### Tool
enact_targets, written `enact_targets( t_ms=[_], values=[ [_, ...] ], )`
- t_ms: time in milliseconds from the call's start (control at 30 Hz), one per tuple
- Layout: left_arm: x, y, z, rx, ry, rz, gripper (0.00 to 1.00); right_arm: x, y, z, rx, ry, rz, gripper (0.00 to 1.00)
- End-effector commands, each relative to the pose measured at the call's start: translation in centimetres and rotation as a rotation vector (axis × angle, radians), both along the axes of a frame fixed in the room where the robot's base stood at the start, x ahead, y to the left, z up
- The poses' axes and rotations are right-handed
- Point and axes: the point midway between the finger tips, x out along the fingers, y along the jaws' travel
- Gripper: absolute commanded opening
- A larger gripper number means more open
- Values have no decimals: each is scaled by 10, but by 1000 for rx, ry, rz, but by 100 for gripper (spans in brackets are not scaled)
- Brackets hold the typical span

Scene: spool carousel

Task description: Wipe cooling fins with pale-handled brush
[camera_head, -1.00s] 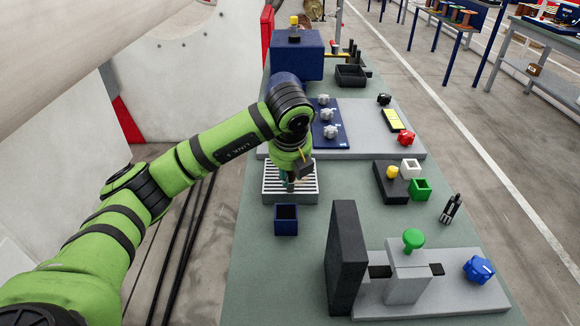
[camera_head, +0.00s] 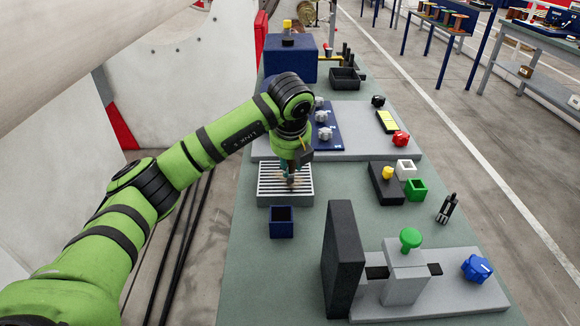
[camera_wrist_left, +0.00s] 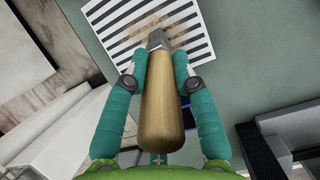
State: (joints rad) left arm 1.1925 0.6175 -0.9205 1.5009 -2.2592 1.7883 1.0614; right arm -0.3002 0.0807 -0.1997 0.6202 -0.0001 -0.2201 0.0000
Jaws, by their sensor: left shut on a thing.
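The cooling fins (camera_head: 268,188) are a light grey slatted block on the green-grey table, and they also show in the left wrist view (camera_wrist_left: 112,22). My left gripper (camera_head: 292,172) is over the fins, pointing down. In the left wrist view its teal fingers (camera_wrist_left: 152,85) are shut on the brush's pale wooden handle (camera_wrist_left: 160,110). The brush's metal collar (camera_wrist_left: 157,38) lies over the slats. A brownish patch (camera_wrist_left: 172,28) shows on the slats by the brush head. The bristles are mostly hidden, so contact is hard to tell. My right gripper is not in view.
A dark blue open box (camera_head: 281,222) stands just in front of the fins. A tall black plate (camera_head: 341,258) and a grey fixture with a green knob (camera_head: 410,240) stand nearer. Behind the fins is a grey board (camera_head: 360,145) with knobs.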

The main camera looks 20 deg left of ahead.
Motion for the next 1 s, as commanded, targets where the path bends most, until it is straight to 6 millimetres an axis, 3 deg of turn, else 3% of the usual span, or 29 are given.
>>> enact_targets(
  t_ms=[400, 800, 1000],
  values=[
    [29, 14, 1, 0, 1, 2, 0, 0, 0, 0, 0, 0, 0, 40],
    [35, 3, 1, 1, 0, 0, 0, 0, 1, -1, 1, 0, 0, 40],
    [22, -2, -1, 1, 0, 0, 0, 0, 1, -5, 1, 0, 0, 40]
  ],
)
